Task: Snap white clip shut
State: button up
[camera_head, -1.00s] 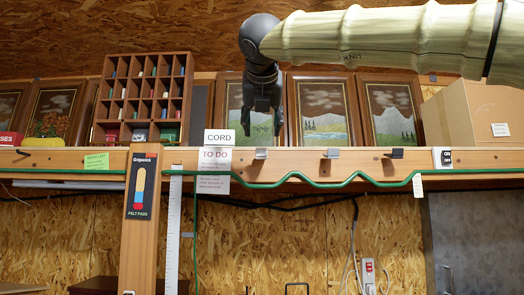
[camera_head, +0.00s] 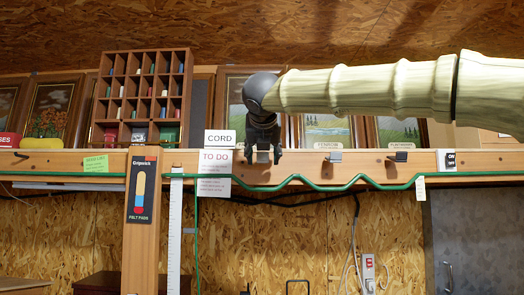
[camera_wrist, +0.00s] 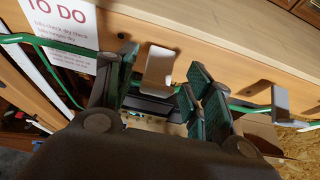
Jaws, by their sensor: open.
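The white clip (camera_wrist: 157,68) is on the front edge of the wooden shelf (camera_wrist: 215,50), its pale flap sticking out, seen in the wrist view. In the head view my gripper hides it. My gripper (camera_head: 263,156) is open and empty, pointing down in front of the shelf edge. In the wrist view its two dark green-padded fingers (camera_wrist: 160,95) lie on either side of the clip in the picture; I see no clear contact. The green cord (camera_head: 310,187) runs along the shelf front, and passes below the clip in the wrist view.
A grey clip (camera_head: 334,156) and a dark clip (camera_head: 398,157) stick out farther right along the shelf edge. Framed pictures (camera_head: 325,125), a pigeonhole rack (camera_head: 142,98) and a cardboard box (camera_head: 487,138) stand on the shelf. A paper TO DO sign (camera_head: 214,172) hangs just left of my gripper.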

jog(key=c, duration=0.9)
jog(key=shift+a, duration=0.25)
jog(key=shift+c, duration=0.6)
jog(key=shift+d, duration=0.2)
jog(key=shift+f+b, duration=0.15)
jog(key=shift+b, duration=0.2)
